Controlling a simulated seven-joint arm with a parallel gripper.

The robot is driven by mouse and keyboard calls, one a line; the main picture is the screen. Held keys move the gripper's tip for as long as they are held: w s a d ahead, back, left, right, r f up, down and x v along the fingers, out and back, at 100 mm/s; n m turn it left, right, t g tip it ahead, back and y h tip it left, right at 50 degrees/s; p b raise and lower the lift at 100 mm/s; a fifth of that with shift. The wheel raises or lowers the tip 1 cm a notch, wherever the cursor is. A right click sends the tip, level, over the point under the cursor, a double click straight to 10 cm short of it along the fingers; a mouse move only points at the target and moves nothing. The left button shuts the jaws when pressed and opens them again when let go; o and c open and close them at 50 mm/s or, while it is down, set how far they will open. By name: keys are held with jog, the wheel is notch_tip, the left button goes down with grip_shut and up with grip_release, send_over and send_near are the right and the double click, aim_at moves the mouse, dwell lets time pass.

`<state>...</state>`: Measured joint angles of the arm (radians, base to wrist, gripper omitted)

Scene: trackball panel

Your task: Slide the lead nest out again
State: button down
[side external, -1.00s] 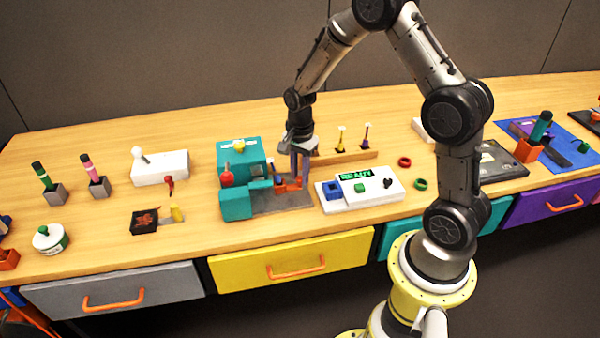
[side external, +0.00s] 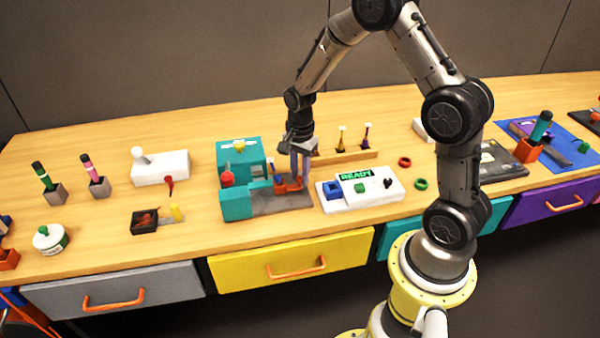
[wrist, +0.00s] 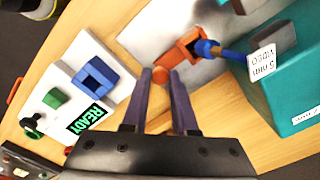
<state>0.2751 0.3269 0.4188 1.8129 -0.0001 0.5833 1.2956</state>
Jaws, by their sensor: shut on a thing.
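The lead nest is an orange open frame with a round knob. It shows in the wrist view (wrist: 180,50) and, small, in the side view (side external: 292,187). It sits on a grey plate (side external: 280,203) beside a teal fixture (side external: 235,205). A blue part (wrist: 218,50) lies at the nest's opening and reaches toward the teal body; whether they touch is unclear. My gripper (wrist: 159,76), with purple fingers, is shut on the nest's orange knob. In the side view my gripper (side external: 300,182) points down at the plate's right part, and its fingers partly hide the nest.
A white panel (side external: 390,193) with a blue socket, green button and READY display stands close on the right. A wooden rack (side external: 350,156) is behind my gripper. A red knob (side external: 227,179) rises from the fixture. Bare tabletop lies in front of the plate.

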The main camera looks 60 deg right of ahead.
jog(key=shift+s+d, duration=1.4)
jog(key=shift+d, duration=0.05)
jog(key=c, duration=0.7)
grip_release()
jog(key=shift+a, duration=0.15)
